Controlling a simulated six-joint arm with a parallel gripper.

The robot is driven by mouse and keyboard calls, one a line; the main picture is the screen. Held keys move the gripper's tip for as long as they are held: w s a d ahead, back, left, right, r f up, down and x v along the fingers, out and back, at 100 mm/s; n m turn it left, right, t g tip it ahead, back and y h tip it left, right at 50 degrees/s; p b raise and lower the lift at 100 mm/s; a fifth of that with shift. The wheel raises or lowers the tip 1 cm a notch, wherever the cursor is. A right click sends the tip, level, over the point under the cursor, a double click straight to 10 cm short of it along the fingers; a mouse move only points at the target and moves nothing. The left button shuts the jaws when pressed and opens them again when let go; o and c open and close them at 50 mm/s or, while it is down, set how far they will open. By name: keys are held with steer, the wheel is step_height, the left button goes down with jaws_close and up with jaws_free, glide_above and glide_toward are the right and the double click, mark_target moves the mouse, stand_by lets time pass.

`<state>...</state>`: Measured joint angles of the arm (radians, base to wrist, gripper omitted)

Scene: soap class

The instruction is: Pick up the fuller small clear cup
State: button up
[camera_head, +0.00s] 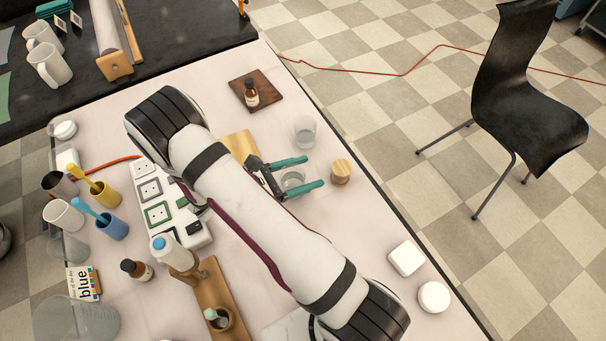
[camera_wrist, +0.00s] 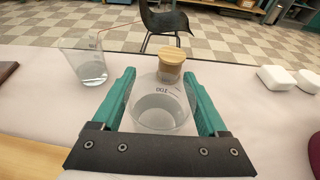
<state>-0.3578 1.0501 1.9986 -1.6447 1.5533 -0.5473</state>
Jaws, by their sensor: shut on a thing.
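My gripper (camera_head: 313,171) is shut on a small clear cup (camera_head: 292,181), with one teal finger on each side of it. In the wrist view my gripper (camera_wrist: 159,76) frames this cup (camera_wrist: 160,112), which is upright, bears printed markings and holds clear liquid. I cannot tell whether its base touches the table. A second small clear cup (camera_head: 305,131) stands apart, further back on the table. It also shows at the left of the wrist view (camera_wrist: 86,66), with clear liquid in its lower part. The difference in fill is hard to judge.
A wooden-lidded jar (camera_head: 341,171) stands just beyond my fingertips. A brown bottle (camera_head: 251,93) is on a dark wooden board (camera_head: 272,101). A power strip (camera_head: 160,212) and several cups lie left of my arm. White containers (camera_head: 407,258) stand at the right; the table between is clear.

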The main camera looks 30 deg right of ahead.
step_height(320, 180, up, 3)
steer(key=shift+s+d+f, duration=0.1)
steer(key=s+d+r, duration=0.6)
steer(key=s+d, duration=0.1)
steer(key=s, duration=0.1)
steer(key=shift+s+d+r, duration=0.25)
steer(key=shift+r, duration=0.15)
stand_by(0.8)
